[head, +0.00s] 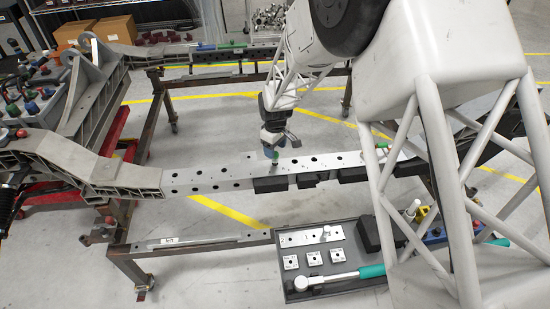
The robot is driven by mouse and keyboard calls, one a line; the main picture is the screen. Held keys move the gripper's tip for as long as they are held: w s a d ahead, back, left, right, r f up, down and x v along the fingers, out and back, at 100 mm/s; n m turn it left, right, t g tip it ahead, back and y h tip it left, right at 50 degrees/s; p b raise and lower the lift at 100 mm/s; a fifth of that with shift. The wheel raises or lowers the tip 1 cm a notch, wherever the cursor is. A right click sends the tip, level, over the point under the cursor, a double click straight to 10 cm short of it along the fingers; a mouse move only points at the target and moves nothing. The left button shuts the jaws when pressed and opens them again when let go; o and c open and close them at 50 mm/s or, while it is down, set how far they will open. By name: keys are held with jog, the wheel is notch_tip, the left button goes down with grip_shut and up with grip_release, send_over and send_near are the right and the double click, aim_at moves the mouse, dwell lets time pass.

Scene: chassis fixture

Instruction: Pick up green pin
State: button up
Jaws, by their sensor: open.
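My gripper (272,151) points down over the middle of the near light-grey chassis rail (212,178). It is open, though its jaws are small and partly hidden in this view.
Black blocks (270,184) line the rail's front side. A dark tray (345,222) below holds a plate, several small square plates and a green-handled tool (370,272). A far rail (220,55) runs behind. My arm hides the rail's right part. Floor between the rails is clear.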

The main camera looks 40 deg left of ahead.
jog(key=shift+f, duration=2.6)
grip_shut()
jog(key=shift+r, duration=0.1)
jog(key=shift+w+r, duration=0.1)
jog(key=shift+r, duration=0.6)
notch_tip(320, 180, up, 2)
jog(key=shift+r, duration=0.1)
jog(key=s+d+r, duration=0.1)
jog(key=s+d, duration=0.9)
jog(key=d, duration=0.2)
jog(key=shift+s, duration=0.3)
jog(key=shift+r, duration=0.2)
